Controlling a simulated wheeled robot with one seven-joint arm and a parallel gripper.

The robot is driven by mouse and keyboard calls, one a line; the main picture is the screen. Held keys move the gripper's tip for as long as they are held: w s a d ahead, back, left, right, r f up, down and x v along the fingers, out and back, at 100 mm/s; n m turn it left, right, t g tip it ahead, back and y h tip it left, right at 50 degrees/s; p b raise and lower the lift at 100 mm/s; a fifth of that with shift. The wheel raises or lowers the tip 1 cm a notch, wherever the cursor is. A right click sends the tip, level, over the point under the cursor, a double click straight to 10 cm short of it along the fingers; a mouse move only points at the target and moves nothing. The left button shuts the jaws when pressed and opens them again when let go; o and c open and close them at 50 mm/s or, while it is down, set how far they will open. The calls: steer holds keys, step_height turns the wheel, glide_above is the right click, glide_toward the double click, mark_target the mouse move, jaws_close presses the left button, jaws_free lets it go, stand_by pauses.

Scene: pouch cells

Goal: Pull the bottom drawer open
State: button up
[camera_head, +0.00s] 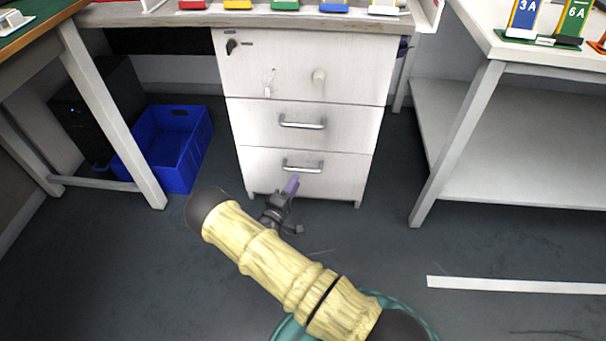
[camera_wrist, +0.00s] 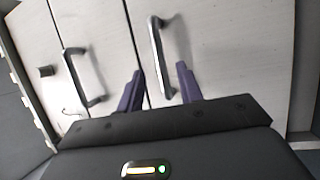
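The bottom drawer (camera_head: 340,172) is the lowest front of a pale wood cabinet and looks flush with the fronts above. Its metal bar handle (camera_head: 303,168) also shows in the wrist view (camera_wrist: 160,50). My gripper (camera_head: 292,183) is just below and left of this handle in the head view. In the wrist view my gripper (camera_wrist: 160,69) has its two purple fingers apart, with the lower part of the handle lined up between them. I cannot tell whether a finger touches the handle.
The middle drawer handle (camera_head: 303,124) and the top front's knob (camera_head: 319,76) are above. A blue crate (camera_head: 168,145) stands left of the cabinet. A table leg (camera_head: 455,145) is at right. The floor (camera_head: 480,250) in front of the cabinet is mostly clear.

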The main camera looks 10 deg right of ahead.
mark_target(303, 170)
steer(key=b+x, duration=0.2)
steer(key=x, duration=0.3)
steer(key=shift+w+d+f, duration=0.1)
steer(key=shift+w+d, duration=0.1)
steer(key=shift+w, duration=0.05)
steer(key=shift+w+d+r, duration=0.2)
steer(key=shift+w+d, duration=0.1)
steer(key=shift+w, duration=0.05)
steer(key=shift+c, duration=0.5)
jaws_close()
